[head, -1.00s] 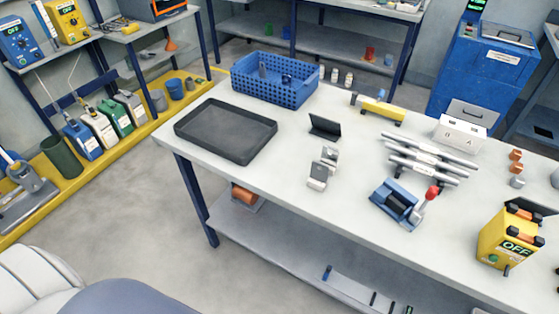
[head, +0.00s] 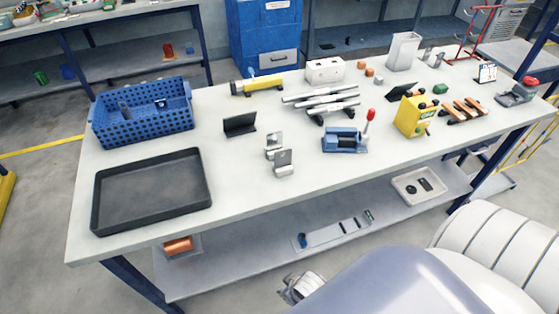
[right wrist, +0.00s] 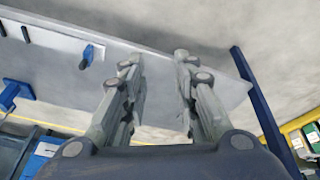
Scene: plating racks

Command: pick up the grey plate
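No single item is clearly the grey plate. Two small light-grey pieces with upright faces stand on the table, a rear one (head: 273,145) and a front one (head: 284,163). A thin dark plate-like piece (head: 239,124) stands tilted behind them to the left. My right gripper (head: 303,288) shows partly at the bottom of the head view, low in front of the table and apart from these pieces. In the right wrist view its fingers (right wrist: 160,60) are spread with nothing between them. My left gripper is in neither current view.
A black tray (head: 152,190) and a blue perforated basket (head: 143,112) occupy the table's left end. Grey bars (head: 320,96), a blue fixture with a red knob (head: 346,140) and a yellow box (head: 416,116) stand right. The lower shelf (head: 235,270) holds a grey strip (head: 335,230).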

